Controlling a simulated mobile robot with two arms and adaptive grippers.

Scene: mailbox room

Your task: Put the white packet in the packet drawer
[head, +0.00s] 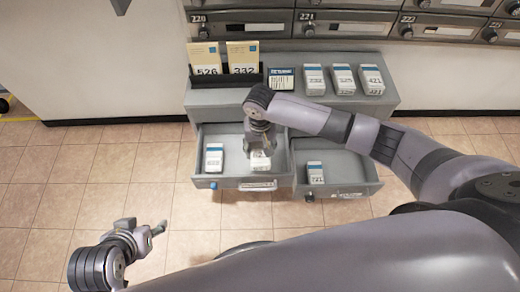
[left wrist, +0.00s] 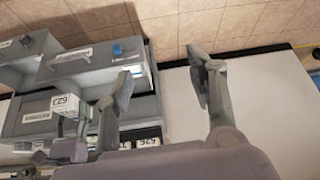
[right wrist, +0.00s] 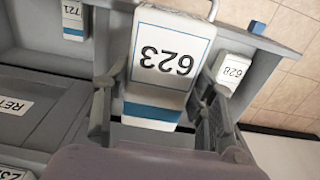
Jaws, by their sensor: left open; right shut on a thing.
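A white packet with a blue band, marked 623 (right wrist: 170,65), is between the fingers of my right gripper (head: 260,150), which is shut on it. It shows in the head view (head: 260,161) inside or just over the open left drawer (head: 233,182), which has a blue knob. I cannot tell whether it touches the drawer floor. Another white packet, 628 (head: 213,158), stands at that drawer's left side. The open right drawer (head: 345,190) has a dark knob and holds packet 721 (head: 315,172). The drawer labels are unreadable. My left gripper (head: 160,229) is open and empty, over the floor.
Mailboxes (head: 350,23) line the wall above. Tiled floor (head: 90,190) at the left is clear.

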